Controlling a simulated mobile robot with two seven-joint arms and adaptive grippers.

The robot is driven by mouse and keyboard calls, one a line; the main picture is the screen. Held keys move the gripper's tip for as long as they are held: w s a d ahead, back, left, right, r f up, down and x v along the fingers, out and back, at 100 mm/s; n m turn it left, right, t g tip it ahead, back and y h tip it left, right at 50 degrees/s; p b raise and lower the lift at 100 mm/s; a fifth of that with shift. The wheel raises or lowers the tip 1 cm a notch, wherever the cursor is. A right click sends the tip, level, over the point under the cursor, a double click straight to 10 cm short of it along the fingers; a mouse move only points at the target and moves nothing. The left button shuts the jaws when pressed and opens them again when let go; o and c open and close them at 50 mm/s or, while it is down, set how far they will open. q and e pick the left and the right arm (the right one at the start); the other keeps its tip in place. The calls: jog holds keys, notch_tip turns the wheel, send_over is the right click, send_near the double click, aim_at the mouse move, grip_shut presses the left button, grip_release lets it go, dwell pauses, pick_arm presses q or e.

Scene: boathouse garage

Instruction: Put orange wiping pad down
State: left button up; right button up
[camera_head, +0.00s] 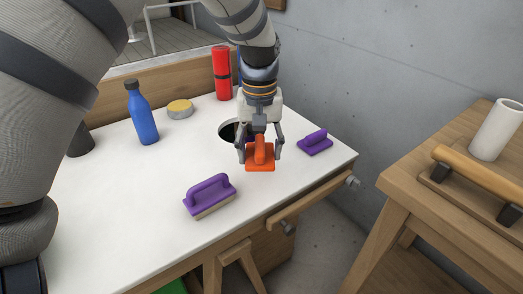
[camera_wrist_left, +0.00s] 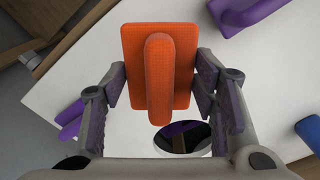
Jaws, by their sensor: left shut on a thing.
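The orange wiping pad (camera_head: 260,163) has a flat base and a raised handle. My left gripper (camera_head: 259,150) is shut on it, with one finger on each side. In the left wrist view, the orange pad (camera_wrist_left: 160,70) fills the space between the fingers of my left gripper (camera_wrist_left: 160,85). The pad appears raised over the white tabletop (camera_head: 130,215), in front of a round hole (camera_head: 227,131). Its underside is hidden, so the gap to the table cannot be told. My right gripper is not in view.
A purple pad with a handle (camera_head: 209,192) lies front left of the orange one. Another purple piece (camera_head: 315,142) lies to the right. A blue bottle (camera_head: 143,115), yellow-topped tin (camera_head: 180,108) and red cylinder (camera_head: 222,74) stand behind. The front tabletop is clear.

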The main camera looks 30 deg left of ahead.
pick_arm(q)
jog(key=shift+r, duration=0.2)
send_over(260, 181)
jog(key=shift+f, duration=2.75)
jog(key=shift+f, duration=0.1)
jog(key=shift+f+b, duration=0.3)
jog(key=shift+f, duration=0.35)
jog(key=shift+f, duration=0.3)
jog(key=o, duration=1.2)
notch_tip(260, 181, up, 12)
jog(key=shift+r, duration=0.1)
